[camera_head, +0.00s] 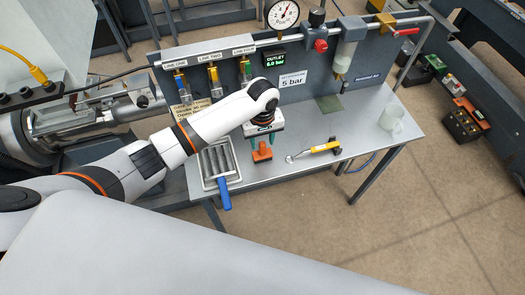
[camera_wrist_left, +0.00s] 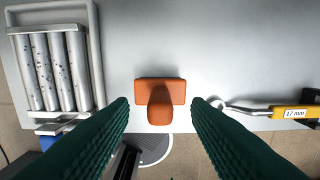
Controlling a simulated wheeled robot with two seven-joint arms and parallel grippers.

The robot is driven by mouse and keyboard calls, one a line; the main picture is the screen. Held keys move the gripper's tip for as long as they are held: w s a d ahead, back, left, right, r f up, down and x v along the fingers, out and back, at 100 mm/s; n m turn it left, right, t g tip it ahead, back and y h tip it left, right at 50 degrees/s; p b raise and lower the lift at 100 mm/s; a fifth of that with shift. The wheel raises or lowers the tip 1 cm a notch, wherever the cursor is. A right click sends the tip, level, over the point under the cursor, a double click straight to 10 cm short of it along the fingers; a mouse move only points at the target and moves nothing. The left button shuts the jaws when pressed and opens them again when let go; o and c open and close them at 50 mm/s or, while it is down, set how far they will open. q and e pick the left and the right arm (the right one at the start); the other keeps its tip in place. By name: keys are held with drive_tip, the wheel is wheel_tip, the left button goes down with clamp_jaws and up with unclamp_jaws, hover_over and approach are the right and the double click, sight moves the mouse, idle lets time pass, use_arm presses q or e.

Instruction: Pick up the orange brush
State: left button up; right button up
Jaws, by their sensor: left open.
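The orange brush (camera_head: 262,153) lies on the grey bench near its front edge, between a tray and a wrench. In the left wrist view the brush (camera_wrist_left: 160,92) shows as a wide block with a narrower handle pointing toward the bottom of the picture. My left gripper (camera_head: 263,138) hangs over the bench at the brush, its green fingers pointing down. In the left wrist view its fingers (camera_wrist_left: 160,104) are spread wide, one on each side of the brush, with gaps on both sides and nothing held. My right gripper is not in view.
Left of the brush is a tray (camera_wrist_left: 98,60) with several metal rollers; a blue handle (camera_head: 224,194) sticks out at its front. To the right lies a yellow-handled wrench (camera_head: 325,147) labelled 17 mm. A clear mug (camera_head: 392,116) stands farther right. A gauge panel (camera_head: 355,90) rises behind.

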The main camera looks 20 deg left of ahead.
use_arm(q)
drive_tip(key=shift+s+f, duration=0.1)
drive_tip(key=shift+f, duration=1.1)
clamp_jaws()
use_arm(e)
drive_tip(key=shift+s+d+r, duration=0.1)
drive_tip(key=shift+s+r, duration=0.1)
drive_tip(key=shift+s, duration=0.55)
use_arm(q)
drive_tip(key=shift+r, duration=0.2)
wheel_tip(320, 180, up, 10)
drive_tip(key=shift+f+b, duration=0.1)
drive_tip(key=shift+b, duration=0.65)
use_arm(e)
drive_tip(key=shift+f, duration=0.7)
